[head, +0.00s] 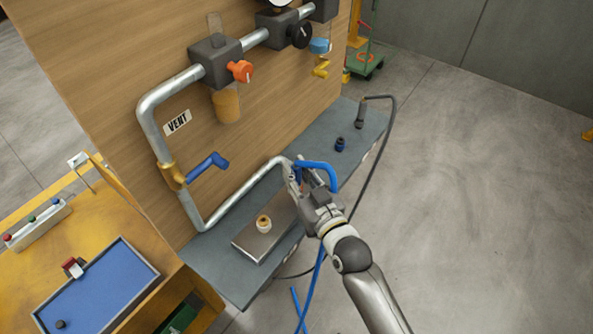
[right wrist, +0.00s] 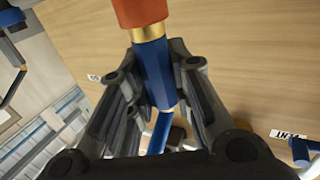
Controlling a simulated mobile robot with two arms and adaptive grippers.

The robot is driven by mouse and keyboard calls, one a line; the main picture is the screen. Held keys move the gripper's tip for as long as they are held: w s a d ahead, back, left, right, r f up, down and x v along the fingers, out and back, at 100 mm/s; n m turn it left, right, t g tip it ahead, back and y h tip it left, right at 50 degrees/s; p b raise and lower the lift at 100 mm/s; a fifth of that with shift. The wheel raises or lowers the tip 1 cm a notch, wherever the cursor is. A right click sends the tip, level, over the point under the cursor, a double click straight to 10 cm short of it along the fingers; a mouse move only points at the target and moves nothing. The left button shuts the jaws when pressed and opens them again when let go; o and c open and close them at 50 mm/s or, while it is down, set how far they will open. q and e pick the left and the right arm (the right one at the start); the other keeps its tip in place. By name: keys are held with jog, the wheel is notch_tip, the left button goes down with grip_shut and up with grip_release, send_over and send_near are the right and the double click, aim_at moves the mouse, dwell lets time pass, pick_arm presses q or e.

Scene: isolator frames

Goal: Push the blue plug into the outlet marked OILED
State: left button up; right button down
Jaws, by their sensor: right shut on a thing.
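My right gripper (head: 297,172) is over the grey shelf, in front of the wooden panel. In the right wrist view its fingers are closed around the blue plug (right wrist: 154,72). A brass collar (right wrist: 149,33) and an orange-red part (right wrist: 139,10) sit in line beyond the plug; I cannot tell whether they belong to it. A blue hose (head: 318,168) arcs from the gripper and hangs below the shelf. A small label (right wrist: 95,77) on the panel is too small to read, so I cannot pick out the OILED outlet. My left gripper is out of view.
The panel carries a steel pipe (head: 236,194), an orange knob (head: 240,71), a blue handle (head: 208,165) and a VENT label (head: 177,122). On the shelf (head: 222,271) stand a metal block (head: 252,243) with a brass fitting, a dark blue piece (head: 340,144) and a grey cable end (head: 360,117).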

dwell(0.3)
jog(key=c, duration=1.2)
grip_release()
jog(key=shift+s+d, duration=0.1)
jog(key=v, duration=1.2)
jog(key=shift+f, duration=0.1)
